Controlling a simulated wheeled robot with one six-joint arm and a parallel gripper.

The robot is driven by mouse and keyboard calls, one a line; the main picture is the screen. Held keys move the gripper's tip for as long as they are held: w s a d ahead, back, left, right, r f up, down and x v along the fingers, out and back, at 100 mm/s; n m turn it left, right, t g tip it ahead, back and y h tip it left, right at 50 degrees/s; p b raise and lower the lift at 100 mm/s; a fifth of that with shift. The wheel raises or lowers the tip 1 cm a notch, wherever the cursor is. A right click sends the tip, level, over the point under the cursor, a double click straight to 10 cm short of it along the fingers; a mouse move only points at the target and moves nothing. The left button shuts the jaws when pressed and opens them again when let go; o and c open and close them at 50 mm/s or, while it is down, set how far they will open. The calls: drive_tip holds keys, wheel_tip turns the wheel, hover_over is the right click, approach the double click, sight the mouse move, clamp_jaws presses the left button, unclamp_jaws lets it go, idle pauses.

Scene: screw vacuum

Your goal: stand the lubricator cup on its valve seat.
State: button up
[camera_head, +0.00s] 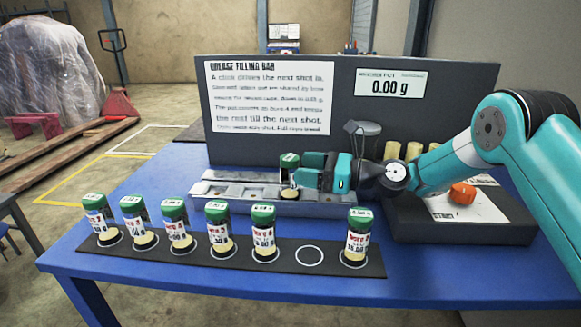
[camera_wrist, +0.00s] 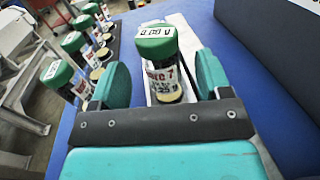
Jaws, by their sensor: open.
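A green-capped lubricator cup (camera_head: 289,161) stands upright on the grey metal filling block, between the fingers of my gripper (camera_head: 300,170). The wrist view shows the cup (camera_wrist: 162,80) with its red and black label, a finger on each side. My gripper (camera_wrist: 160,82) is open around the cup, and gaps show between the cup and the fingers. The cup appears to stand at the seat on the block (camera_head: 328,208). The valve seat itself is hidden under the cup, so I cannot tell how exactly it sits.
Several similar cups (camera_head: 264,235) stand on rings on a black strip (camera_head: 285,264), with one empty ring (camera_head: 309,256). Behind stands a dark panel with a sign (camera_head: 270,98) and a 0.00 g display (camera_head: 390,85). An orange knob (camera_head: 463,193) is at right.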

drive_tip(key=shift+v, duration=0.95)
drive_tip(key=shift+s+r+n, duration=0.15)
drive_tip(key=shift+r+n, duration=0.1)
drive_tip(key=shift+n, duration=0.05)
drive_tip(key=s+r+n+g+h, duration=0.1)
drive_tip(key=s+r+n+h, duration=0.2)
drive_tip(key=s+n, duration=0.4)
drive_tip(key=s+r+n+g+h, duration=0.2)
drive_tip(key=s+r+n+h, duration=0.1)
drive_tip(key=s+n, duration=0.35)
drive_tip(key=s+d+n+h, duration=0.2)
drive_tip(key=s+d+n, duration=0.2)
drive_tip(key=s, duration=0.3)
drive_tip(key=s+d+f+n+h, duration=0.1)
drive_tip(key=s+d+n+h, duration=0.2)
drive_tip(key=s, duration=0.4)
drive_tip(key=s+d+n+h, duration=0.2)
drive_tip(key=s+d+n, duration=0.3)
drive_tip(key=s+n, duration=0.1)
drive_tip(key=shift+s+f+g, duration=0.2)
drive_tip(key=shift+s+g, duration=0.2)
drive_tip(key=shift+s, duration=0.25)
